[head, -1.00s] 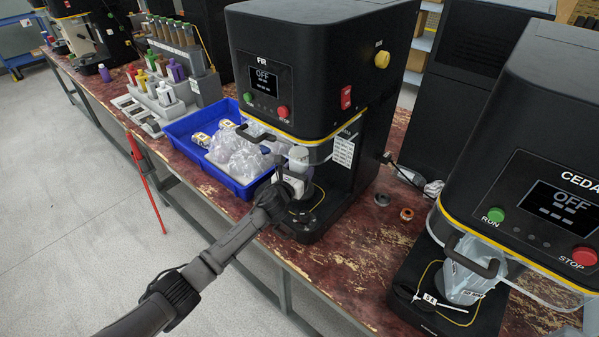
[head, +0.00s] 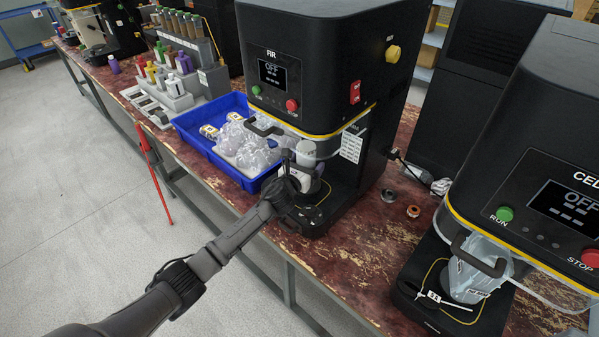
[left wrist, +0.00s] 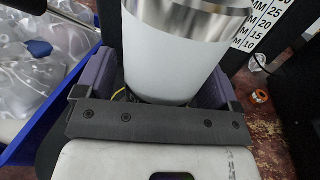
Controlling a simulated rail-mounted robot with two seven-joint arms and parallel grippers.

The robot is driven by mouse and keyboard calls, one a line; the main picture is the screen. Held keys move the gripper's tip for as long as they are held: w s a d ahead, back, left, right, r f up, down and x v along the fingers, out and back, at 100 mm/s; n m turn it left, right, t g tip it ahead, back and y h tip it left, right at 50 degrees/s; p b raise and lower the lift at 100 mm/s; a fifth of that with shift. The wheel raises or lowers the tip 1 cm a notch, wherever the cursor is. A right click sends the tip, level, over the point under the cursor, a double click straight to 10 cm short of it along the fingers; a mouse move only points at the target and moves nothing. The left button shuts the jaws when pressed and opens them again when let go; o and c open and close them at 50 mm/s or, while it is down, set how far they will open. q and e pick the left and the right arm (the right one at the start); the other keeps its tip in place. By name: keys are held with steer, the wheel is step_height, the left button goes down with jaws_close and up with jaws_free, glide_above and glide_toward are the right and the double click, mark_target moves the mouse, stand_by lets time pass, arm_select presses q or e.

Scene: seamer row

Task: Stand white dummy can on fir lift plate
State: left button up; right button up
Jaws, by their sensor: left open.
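The white dummy can (head: 306,151), white with a bare metal band at its top, stands upright inside the fir machine (head: 300,85). It fills the middle of the left wrist view (left wrist: 175,55). My left gripper (head: 299,178) reaches in from the front at the can. Its purple-padded fingers lie on either side of the can in the left wrist view (left wrist: 157,88), open around it. The fir lift plate under the can is hidden by my gripper and the can, so I cannot tell whether the base rests on it. My right gripper is out of view.
A blue bin (head: 193,138) with bagged items stands just left of the fir machine. A clear guard with a handle (head: 263,127) is above the can. The cedar machine (head: 535,185) is at right. Two small rings (head: 413,211) lie on the bench between the machines.

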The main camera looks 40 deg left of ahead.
arm_select(q)
steer(key=s+d+p, duration=0.2)
steer(key=s, duration=0.9)
steer(key=shift+s, duration=0.4)
steer(key=s+d+f+n+g, duration=0.4)
steer(key=s+d+f+n, duration=0.1)
steer(key=s+n, duration=0.35)
steer(key=s+d+f+n+g, duration=0.3)
steer(key=s+d+f+n, duration=0.25)
steer(key=s+n, duration=0.35)
steer(key=s+d+n+g+h, duration=0.1)
steer(key=s+d+n+g, duration=0.2)
steer(key=s+n, duration=0.4)
steer(key=s+d+f+n+g+h, duration=0.1)
steer(key=s+d+n+g+h, duration=0.1)
steer(key=s+d+n+g, duration=0.2)
steer(key=s+d+n, duration=0.1)
steer(key=s+n, duration=0.2)
steer(key=s, duration=0.4)
steer(key=shift+s+d+f+h, duration=0.15)
steer(key=shift+d+f+h, duration=0.05)
steer(key=shift+d+h, duration=0.1)
steer(key=shift+r, duration=0.1)
